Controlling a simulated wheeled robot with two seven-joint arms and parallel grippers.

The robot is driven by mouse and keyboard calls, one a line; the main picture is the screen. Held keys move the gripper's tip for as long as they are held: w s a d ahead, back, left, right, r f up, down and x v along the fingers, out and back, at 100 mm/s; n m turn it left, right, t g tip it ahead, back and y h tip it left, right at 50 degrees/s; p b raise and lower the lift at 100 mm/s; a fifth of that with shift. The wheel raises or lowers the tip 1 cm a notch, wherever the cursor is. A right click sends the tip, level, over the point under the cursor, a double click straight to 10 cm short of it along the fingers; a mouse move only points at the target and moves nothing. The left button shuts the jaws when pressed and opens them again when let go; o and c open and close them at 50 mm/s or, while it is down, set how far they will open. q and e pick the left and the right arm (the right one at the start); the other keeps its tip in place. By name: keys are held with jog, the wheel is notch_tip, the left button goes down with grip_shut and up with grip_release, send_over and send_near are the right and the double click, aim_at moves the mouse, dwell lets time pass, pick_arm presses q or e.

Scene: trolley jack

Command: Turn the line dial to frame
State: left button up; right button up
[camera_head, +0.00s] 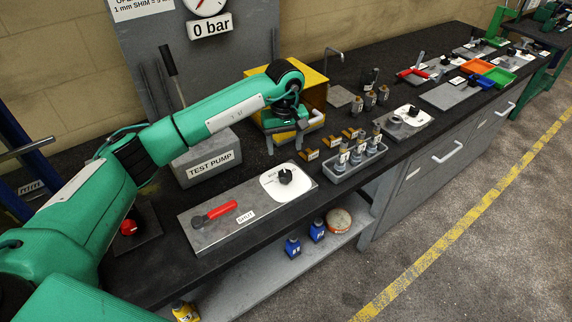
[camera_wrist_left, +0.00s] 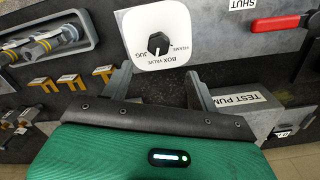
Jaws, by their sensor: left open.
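A black dial knob (camera_head: 285,175) sits on a white plate (camera_head: 299,187) on a grey panel at the bench front. In the left wrist view the same knob (camera_wrist_left: 158,43) shows upside down, with small lettering that seems to include "JUG" and "FRAME". Which word the knob points to I cannot tell for sure. My left gripper (camera_head: 286,142) is open and empty, behind the dial and in front of the yellow box. In the left wrist view its two fingers (camera_wrist_left: 160,82) stand apart, short of the plate and not touching the knob. My right gripper is not in view.
A red lever (camera_head: 222,210) lies on the same panel, left of the dial. The grey TEST PUMP box (camera_head: 205,157) and yellow box (camera_head: 313,90) stand behind. A tray of fittings (camera_head: 355,165) is to the right. A second white dial plate (camera_head: 413,117) lies further right.

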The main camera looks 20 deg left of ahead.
aim_at(285, 173)
pick_arm(q)
notch_tip(285, 173, down, 4)
jog(key=shift+w+r+p, duration=0.1)
jog(key=shift+w+p, duration=0.05)
jog(key=shift+p, duration=0.5)
notch_tip(285, 173, down, 6)
jog(key=shift+r+p, duration=0.15)
jog(key=shift+p, duration=0.8)
jog(key=shift+f, duration=0.5)
jog(key=c, duration=1)
jog(key=shift+o, duration=0.2)
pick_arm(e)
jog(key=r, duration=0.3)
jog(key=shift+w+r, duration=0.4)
